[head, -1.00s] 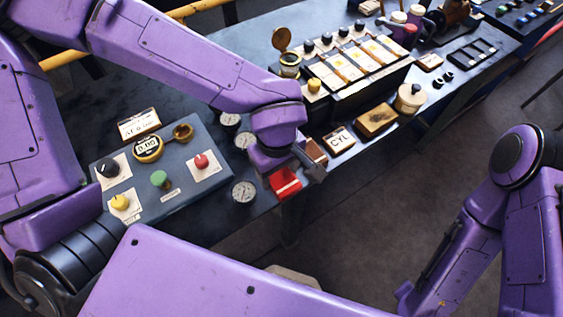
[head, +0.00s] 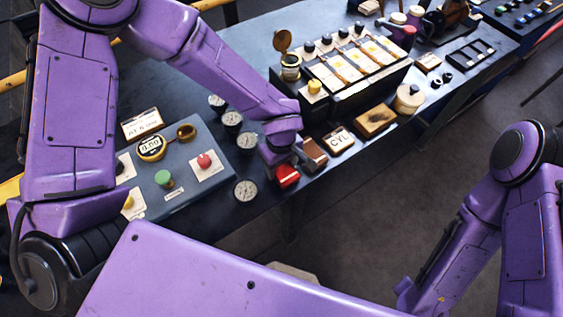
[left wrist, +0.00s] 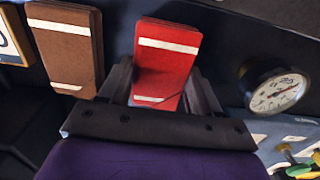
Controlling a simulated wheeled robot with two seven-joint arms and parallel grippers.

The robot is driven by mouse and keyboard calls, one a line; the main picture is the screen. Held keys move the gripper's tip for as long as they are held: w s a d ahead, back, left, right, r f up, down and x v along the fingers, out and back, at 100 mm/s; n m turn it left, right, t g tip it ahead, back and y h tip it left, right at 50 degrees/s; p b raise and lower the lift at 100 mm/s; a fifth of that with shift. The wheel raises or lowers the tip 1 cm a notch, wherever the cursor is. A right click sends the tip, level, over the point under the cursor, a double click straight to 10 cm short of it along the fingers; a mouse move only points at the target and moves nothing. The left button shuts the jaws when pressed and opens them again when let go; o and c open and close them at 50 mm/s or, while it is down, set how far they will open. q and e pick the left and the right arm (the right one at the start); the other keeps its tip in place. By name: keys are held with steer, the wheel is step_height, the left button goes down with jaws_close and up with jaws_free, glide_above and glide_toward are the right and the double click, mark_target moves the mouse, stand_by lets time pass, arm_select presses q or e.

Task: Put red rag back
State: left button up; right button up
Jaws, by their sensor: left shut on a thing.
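The red rag (head: 287,177) is a folded red block with white stripes at the bench's front edge. It shows upright in the middle of the left wrist view (left wrist: 168,58). My left gripper (head: 284,163) is shut on it, with a finger on each side in the left wrist view (left wrist: 164,85). A similar brown folded rag (head: 314,154) is just right of it in the head view, apart from it. I cannot tell whether the red rag touches the bench. My right gripper is out of view.
Several round gauges (head: 246,190) stand left of the rag, beside a control box (head: 190,196) with knobs. The CYL card (head: 339,140), a wooden block (head: 375,120) and a round pot (head: 409,98) line the front edge to the right. Floor lies beyond the edge.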

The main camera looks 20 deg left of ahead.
mark_target(282, 166)
arm_select(q)
steer(key=o, duration=1)
step_height(282, 166, up, 12)
steer(key=shift+r+b, duration=0.15)
steer(key=shift+b, duration=0.15)
